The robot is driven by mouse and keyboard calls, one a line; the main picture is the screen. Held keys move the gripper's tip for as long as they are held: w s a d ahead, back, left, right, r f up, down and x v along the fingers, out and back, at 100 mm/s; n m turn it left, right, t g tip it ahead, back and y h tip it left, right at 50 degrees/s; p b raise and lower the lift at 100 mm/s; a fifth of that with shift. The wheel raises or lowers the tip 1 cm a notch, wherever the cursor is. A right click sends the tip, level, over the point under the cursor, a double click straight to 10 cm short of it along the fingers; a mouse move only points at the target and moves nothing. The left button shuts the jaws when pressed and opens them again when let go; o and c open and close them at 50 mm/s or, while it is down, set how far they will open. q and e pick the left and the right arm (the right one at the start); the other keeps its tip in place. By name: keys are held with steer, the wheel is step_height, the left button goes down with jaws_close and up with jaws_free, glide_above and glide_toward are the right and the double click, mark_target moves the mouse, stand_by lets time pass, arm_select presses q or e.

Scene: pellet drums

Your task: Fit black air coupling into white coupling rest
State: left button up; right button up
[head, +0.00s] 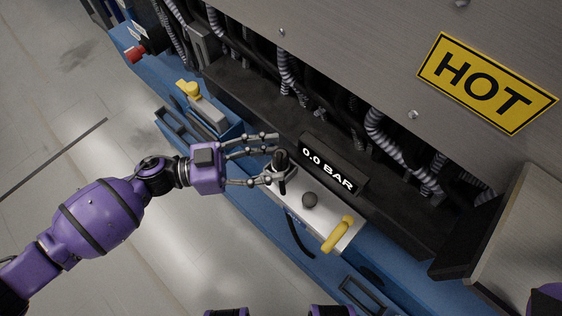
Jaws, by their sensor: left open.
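My left gripper (265,160) reaches in from the left with its two grey fingers spread. A black upright piece that looks like the air coupling (282,160) stands at the fingertips, between the two fingers. I cannot tell whether either finger touches it. It is at the upper left end of a white-topped block (323,219), which may be the white coupling rest. The lower finger partly covers that end, so how the coupling sits there is hidden. My right gripper is not in view.
A black hose (298,236) hangs in front. Ribbed hoses and a HOT sign (487,83) are beyond. Floor at left is clear.

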arm_select(q)
steer(key=shift+w+d, duration=0.2)
steer(key=shift+d, duration=1.25)
jaws_close()
